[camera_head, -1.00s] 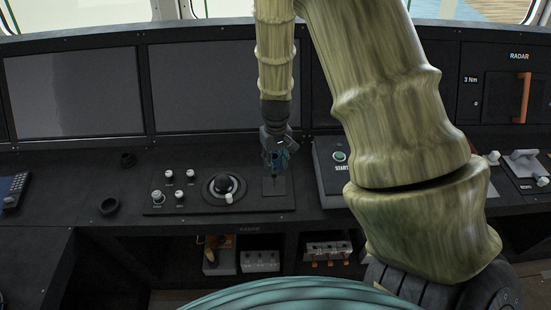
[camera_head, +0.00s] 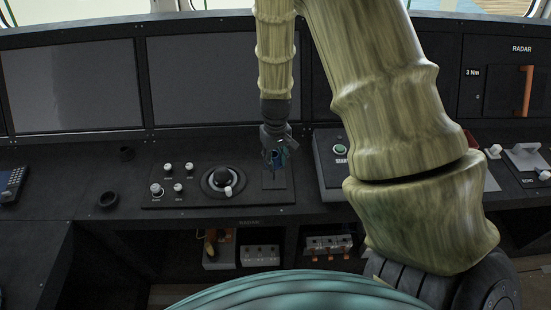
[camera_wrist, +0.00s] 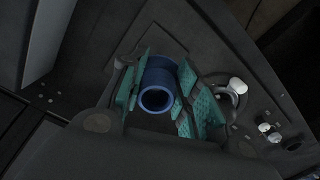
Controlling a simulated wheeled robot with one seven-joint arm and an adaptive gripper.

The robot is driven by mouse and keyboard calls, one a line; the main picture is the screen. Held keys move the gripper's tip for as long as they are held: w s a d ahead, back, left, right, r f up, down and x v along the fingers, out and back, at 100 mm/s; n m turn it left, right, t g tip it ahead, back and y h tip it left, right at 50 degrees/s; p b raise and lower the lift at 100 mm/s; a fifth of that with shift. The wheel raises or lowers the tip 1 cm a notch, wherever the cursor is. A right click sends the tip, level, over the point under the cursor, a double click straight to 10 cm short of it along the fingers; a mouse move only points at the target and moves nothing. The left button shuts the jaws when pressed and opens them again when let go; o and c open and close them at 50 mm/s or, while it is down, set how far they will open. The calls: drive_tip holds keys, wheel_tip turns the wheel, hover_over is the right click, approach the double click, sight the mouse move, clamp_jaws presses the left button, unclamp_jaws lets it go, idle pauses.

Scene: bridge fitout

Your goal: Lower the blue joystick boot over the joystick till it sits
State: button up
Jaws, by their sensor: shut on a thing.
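My gripper (camera_head: 276,155) hangs over the console, to the right of the trackball. It is shut on the blue joystick boot (camera_wrist: 157,78), a short hollow tube between the teal finger pads in the wrist view. The boot also shows as a small dark blue patch in the head view (camera_head: 276,159). Below it lies a small dark square plate (camera_head: 275,183) on the control panel. The joystick is too small and dark to make out clearly; I cannot tell whether the boot is around it or above it.
A raised box with a green button (camera_head: 340,149) stands close on the right. Screens (camera_head: 207,80) rise behind.

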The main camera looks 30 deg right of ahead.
sight(276, 182)
drive_tip(key=shift+f, duration=0.1)
idle(0.6)
drive_tip(key=shift+f+b, duration=0.6)
drive_tip(key=shift+f, duration=0.9)
drive_tip(key=shift+f, duration=0.1)
drive_tip(key=shift+f+b, duration=0.7)
drive_tip(key=shift+f, duration=0.75)
drive_tip(key=shift+f+b, duration=0.8)
drive_tip(key=shift+f, duration=0.95)
idle(0.3)
drive_tip(key=o, duration=1.1)
drive_tip(key=shift+r, duration=0.15)
